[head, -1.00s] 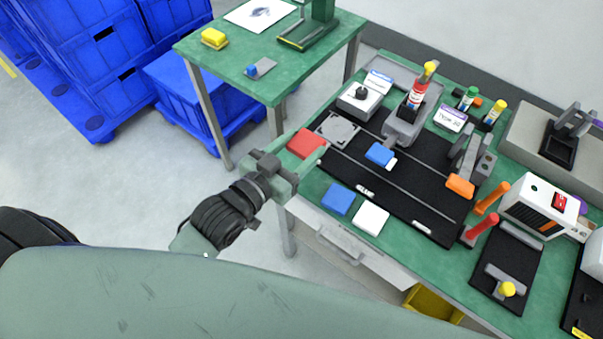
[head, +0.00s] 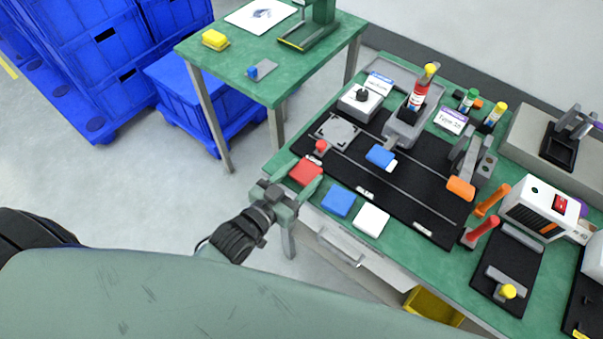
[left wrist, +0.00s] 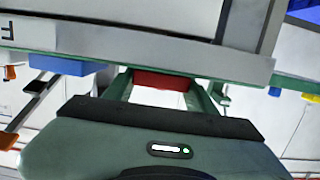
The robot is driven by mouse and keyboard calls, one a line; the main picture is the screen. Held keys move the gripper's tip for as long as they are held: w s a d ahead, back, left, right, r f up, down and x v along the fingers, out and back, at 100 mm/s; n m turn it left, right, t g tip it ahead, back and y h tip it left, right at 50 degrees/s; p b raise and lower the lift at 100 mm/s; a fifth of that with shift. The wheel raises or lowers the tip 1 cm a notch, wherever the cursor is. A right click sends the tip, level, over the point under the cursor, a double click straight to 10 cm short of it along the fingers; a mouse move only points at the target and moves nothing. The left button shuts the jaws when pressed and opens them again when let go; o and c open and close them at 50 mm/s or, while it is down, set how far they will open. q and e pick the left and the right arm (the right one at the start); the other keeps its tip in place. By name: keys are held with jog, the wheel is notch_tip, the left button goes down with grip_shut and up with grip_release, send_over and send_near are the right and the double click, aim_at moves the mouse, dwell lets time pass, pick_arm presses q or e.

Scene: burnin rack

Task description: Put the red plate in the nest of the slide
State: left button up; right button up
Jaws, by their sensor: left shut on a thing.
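The red plate (head: 306,171) is between the fingers of my left gripper (head: 309,184), near the front left edge of the green bench. The left wrist view shows the red plate (left wrist: 160,82) between both fingers of the gripper (left wrist: 160,92). The gripper is shut on it; whether the plate touches the bench top is hard to tell. The grey square slide (head: 338,131), with a round mark and raised corners, lies beyond the plate on the black mat and looks empty. A red knob (head: 320,147) stands at its near side. My right gripper is not in view.
A blue plate (head: 338,199) and a white plate (head: 371,219) lie along the bench's front edge. A blue block (head: 380,156) sits on the black mat (head: 425,200). Orange (head: 492,198) and red (head: 482,231) handles stand at the right.

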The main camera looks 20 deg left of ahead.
pick_arm(q)
jog(key=shift+f, duration=0.1)
jog(key=shift+f, duration=0.15)
jog(key=o, duration=1.4)
jog(key=shift+c, duration=0.2)
jog(key=shift+b, duration=0.4)
jog(key=shift+s+a, duration=0.1)
jog(key=shift+s, duration=0.2)
jog(key=b+v, duration=0.1)
jog(key=v, duration=0.6)
jog(key=shift+a+r, duration=0.25)
jog(key=shift+r, duration=0.15)
